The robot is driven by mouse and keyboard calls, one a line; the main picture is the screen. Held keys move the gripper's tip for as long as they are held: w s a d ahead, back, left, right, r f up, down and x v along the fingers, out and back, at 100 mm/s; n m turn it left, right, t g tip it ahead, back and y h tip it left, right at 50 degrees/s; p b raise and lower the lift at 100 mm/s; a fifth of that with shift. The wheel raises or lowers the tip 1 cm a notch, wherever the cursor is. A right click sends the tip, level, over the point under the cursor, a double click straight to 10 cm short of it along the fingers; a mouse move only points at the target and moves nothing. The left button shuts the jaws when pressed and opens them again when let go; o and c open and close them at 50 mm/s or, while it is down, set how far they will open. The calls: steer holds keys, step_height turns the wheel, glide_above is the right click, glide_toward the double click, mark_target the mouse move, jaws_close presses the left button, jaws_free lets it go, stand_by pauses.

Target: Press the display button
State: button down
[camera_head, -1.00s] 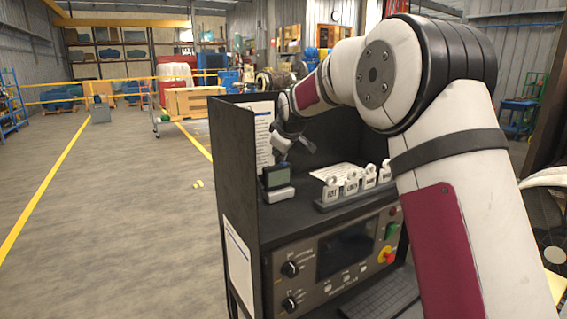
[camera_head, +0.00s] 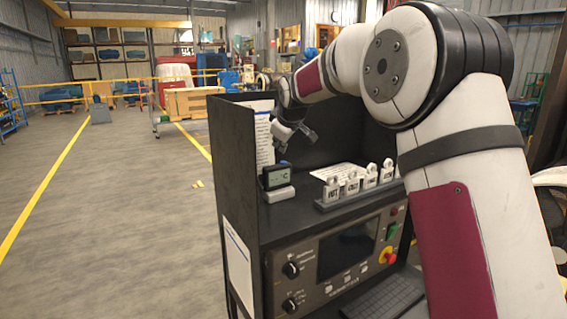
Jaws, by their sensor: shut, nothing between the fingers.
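The display (camera_head: 277,178) is a small dark-framed unit on a white base, at the left end of the shelf in the black cabinet. Its screen is lit pale grey-green with dark marks too small to read. A small blue part shows at its top edge; I cannot tell whether this is the button. My gripper (camera_head: 287,147) is shut and empty, tilted downward just above and behind the display. It appears apart from the display, but the exact gap is hard to judge.
A rack of several labelled white tags (camera_head: 357,184) stands right of the display. The cabinet's side wall (camera_head: 234,165) borders the display on the left. Below is a control panel (camera_head: 345,250) with knobs and a red button (camera_head: 388,256). Open floor lies left.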

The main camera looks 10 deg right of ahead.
steer(key=shift+r+b, duration=0.4)
steer(key=shift+r, duration=1.8)
